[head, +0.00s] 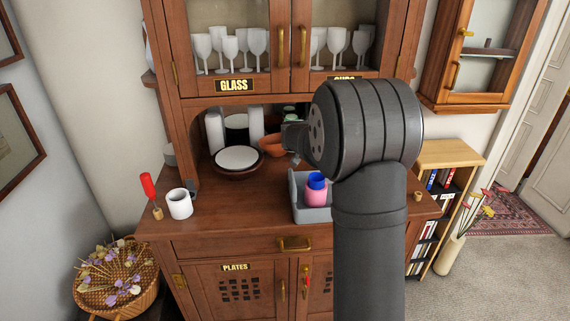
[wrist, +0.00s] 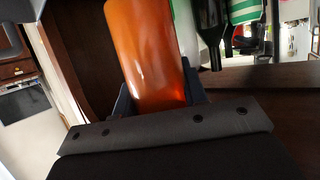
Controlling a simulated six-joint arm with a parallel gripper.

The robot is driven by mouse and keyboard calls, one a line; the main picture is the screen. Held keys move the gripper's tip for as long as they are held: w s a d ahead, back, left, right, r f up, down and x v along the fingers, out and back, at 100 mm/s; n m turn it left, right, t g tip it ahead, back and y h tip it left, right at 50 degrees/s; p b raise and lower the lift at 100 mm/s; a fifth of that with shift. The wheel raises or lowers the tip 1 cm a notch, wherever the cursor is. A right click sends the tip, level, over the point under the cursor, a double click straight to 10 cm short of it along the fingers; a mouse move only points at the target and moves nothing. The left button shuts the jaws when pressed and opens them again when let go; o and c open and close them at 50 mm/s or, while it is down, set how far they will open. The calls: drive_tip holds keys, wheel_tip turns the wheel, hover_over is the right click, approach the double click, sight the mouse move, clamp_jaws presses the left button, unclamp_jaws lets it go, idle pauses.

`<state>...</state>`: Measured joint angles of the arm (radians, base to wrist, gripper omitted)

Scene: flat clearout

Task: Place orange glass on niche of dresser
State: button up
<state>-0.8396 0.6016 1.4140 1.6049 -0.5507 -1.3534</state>
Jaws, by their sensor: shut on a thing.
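My gripper (wrist: 158,97) is shut on the orange glass (wrist: 148,45), a smooth orange cylinder between the two fingers in the wrist view. In the head view, my gripper (head: 293,138) is at the opening of the dresser's niche (head: 206,178), largely hidden by my own wrist. An orange shape (head: 273,146) shows just left of it. It looks like the held glass, but I cannot tell for sure. The dresser (head: 160,228) is brown wood, with the niche between its glazed upper cabinet and its worktop.
In the niche stand a white plate on a dark dish (head: 238,158) and white upright items (head: 214,132). On the worktop are a white mug (head: 180,204), a red-handled tool (head: 149,188) and a grey tray (head: 318,214) holding a pink-and-blue item. A dark bottle (wrist: 211,25) shows beside the glass.

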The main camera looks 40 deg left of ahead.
drive_tip(key=shift+s+a+f, duration=0.6)
drive_tip(key=shift+a+f, duration=1.25)
drive_tip(key=shift+a, duration=0.15)
drive_tip(key=shift+s+a+f, duration=0.6)
drive_tip(key=shift+a+f, duration=1.2)
drive_tip(key=shift+a, duration=0.15)
drive_tip(key=shift+s+a+f, duration=0.6)
drive_tip(key=shift+a+f, duration=1.25)
drive_tip(key=shift+a, duration=0.15)
drive_tip(key=shift+f, duration=0.1)
drive_tip(key=o, duration=1.1)
